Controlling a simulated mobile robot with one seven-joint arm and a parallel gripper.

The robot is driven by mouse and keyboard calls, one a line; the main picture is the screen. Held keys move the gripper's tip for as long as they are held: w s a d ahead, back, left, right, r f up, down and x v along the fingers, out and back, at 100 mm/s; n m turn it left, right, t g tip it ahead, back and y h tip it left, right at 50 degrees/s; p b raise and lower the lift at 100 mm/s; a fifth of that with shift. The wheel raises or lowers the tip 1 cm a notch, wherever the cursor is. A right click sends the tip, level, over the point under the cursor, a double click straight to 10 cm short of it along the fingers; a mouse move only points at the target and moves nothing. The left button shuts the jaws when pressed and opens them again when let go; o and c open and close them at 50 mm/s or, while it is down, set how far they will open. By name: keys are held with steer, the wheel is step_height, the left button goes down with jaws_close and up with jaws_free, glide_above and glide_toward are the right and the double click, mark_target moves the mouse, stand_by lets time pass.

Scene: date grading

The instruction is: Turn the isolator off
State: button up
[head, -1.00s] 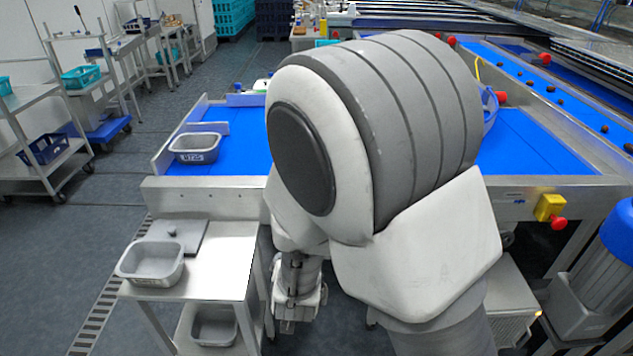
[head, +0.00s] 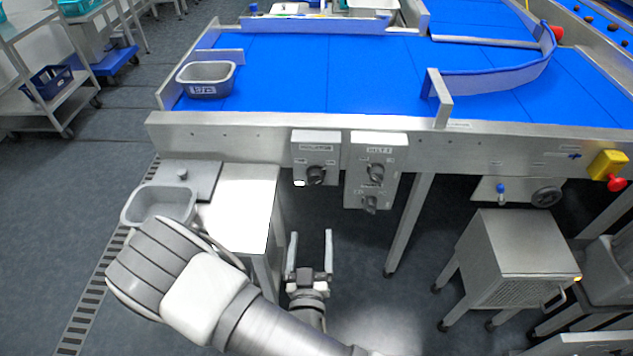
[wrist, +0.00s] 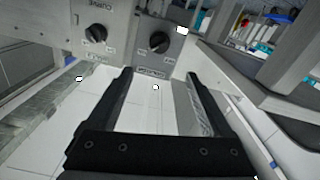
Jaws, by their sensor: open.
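Two grey control boxes hang on the steel front of the blue belt table. The left box (head: 316,147) has one black knob (head: 316,175). The right box (head: 375,150) has an upper knob (head: 376,172) and a lower knob (head: 370,204). Their labels are too small to read surely, so I cannot tell which knob is the isolator. My gripper (head: 310,256) is open and empty, below the boxes and apart from them. In the wrist view its fingers (wrist: 157,82) point towards the boxes, where two black knobs show, one left (wrist: 97,33) and one right (wrist: 158,42).
A steel side table (head: 245,205) with a grey tub (head: 135,208) stands left of my gripper. Another tub (head: 183,80) sits on the belt. A yellow box (head: 607,164) with a red button is at right. A steel cabinet (head: 525,240) stands below. Floor between is clear.

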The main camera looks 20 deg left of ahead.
mark_target(315, 184)
steer(key=b+x, duration=0.1)
steer(key=x, duration=1.6)
steer(key=shift+d+r, duration=0.1)
steer(key=shift+d, duration=0.05)
jaws_close()
